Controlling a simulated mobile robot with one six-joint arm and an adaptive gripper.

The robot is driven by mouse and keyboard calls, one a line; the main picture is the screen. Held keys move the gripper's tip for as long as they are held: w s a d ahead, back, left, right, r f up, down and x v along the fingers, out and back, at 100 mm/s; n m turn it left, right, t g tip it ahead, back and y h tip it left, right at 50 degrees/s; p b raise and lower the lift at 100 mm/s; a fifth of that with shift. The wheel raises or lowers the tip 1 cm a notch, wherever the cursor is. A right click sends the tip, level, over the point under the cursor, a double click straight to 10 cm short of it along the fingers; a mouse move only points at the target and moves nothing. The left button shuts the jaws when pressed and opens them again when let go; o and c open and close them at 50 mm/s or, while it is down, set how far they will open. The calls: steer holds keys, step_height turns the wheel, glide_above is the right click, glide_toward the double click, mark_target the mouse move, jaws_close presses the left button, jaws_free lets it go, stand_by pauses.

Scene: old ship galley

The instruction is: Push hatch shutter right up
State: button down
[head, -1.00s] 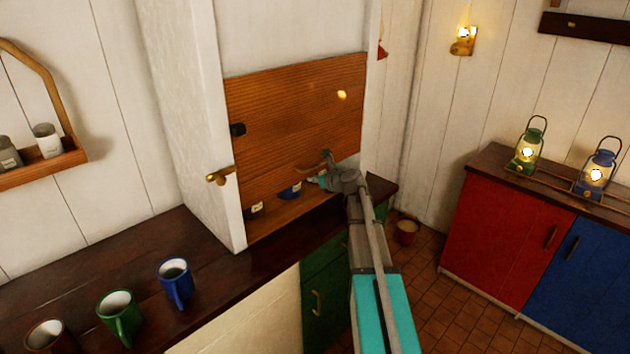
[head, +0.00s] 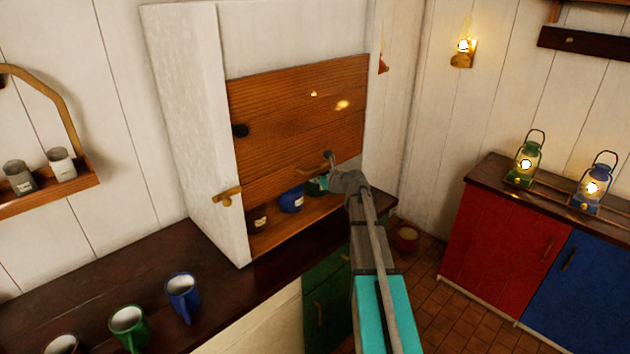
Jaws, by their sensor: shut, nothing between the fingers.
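The hatch shutter (head: 285,125) is a brown wooden plank panel in a white frame. Its lower edge stands above the sill, leaving a low gap. A brass handle (head: 311,169) sits near its lower edge. My gripper (head: 329,158) is shut and empty, at the right end of the handle and close to the shutter's lower right part. I cannot tell exactly where it touches. Behind the gap stand a dark red mug (head: 258,221), a blue mug (head: 292,200) and a green mug (head: 316,186), the last partly hidden by my gripper.
A brass latch (head: 227,196) sticks out of the frame's left post, and a black knob (head: 240,130) is at the shutter's left edge. Blue (head: 183,296) and green (head: 127,327) mugs stand on the dark counter (head: 120,265). Lanterns stand on the right cabinet.

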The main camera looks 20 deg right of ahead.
mark_target(316, 140)
step_height(316, 140, up, 14)
steer(key=p, duration=1.3)
steer(key=shift+r, duration=0.1)
steer(key=shift+w+r, duration=0.1)
steer(key=shift+w, duration=0.05)
steer(key=shift+w+d, duration=0.1)
steer(key=shift+s+d+r+p, duration=0.1)
steer(key=shift+s+p, duration=0.1)
steer(key=shift+p, duration=0.25)
